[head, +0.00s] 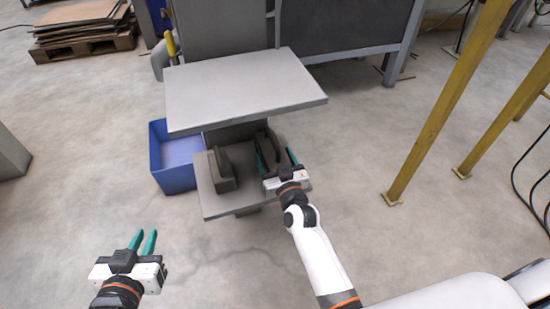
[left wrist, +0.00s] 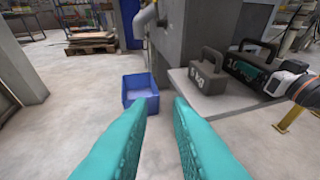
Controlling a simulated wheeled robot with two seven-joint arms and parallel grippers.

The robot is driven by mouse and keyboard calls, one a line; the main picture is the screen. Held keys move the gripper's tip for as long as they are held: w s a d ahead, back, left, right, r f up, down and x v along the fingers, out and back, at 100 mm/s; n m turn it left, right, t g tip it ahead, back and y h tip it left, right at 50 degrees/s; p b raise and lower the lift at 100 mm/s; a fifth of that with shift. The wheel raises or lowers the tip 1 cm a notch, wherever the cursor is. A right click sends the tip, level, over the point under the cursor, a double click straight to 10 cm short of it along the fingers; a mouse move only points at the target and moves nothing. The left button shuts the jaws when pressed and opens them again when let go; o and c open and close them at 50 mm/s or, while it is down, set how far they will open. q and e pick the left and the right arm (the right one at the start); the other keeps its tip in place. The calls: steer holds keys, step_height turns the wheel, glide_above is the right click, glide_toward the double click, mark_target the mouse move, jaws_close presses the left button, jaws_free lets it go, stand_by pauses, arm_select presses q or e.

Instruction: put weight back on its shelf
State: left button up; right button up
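A smaller grey weight marked 5 kg (left wrist: 208,72) with a loop handle stands on the lower shelf (head: 215,204) of a grey stand; it also shows in the head view (head: 222,170). A larger dark weight (left wrist: 248,62), seemingly marked 10, stands beside it on the same shelf, to its right. My right gripper (head: 277,157) is at this larger weight, its teal fingers spread wide, one to each side in the head view. I cannot tell whether they touch it. My left gripper (head: 143,241) is empty, its fingers apart, over open floor at the lower left.
The stand's top plate (head: 245,88) overhangs the lower shelf and is bare. A blue bin (head: 175,178) stands on the floor left of the stand. Yellow posts (head: 450,100) rise at the right. A pallet with boards (head: 82,30) lies at the far left. The floor in front is clear.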

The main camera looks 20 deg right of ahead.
steer(key=shift+o, duration=0.2)
steer(key=shift+r, duration=0.1)
steer(key=shift+s, duration=0.2)
arm_select(q)
steer(key=s+a+f+g+y+p, duration=0.2)
steer(key=s+f+g, duration=0.4)
steer(key=s, duration=0.3)
steer(key=shift+a+f+g+p, duration=0.35)
steer(key=shift+a+g+p, duration=0.05)
steer(key=shift+a+g, duration=0.35)
arm_select(e)
steer(key=s+d+n+g, duration=0.1)
steer(key=s+d+g, duration=0.2)
steer(key=s+g, duration=0.9)
steer(key=s, duration=1.5)
steer(key=shift+s+d+r+n, duration=0.25)
steer(key=shift+r+n, duration=0.05)
steer(key=shift+n, duration=0.1)
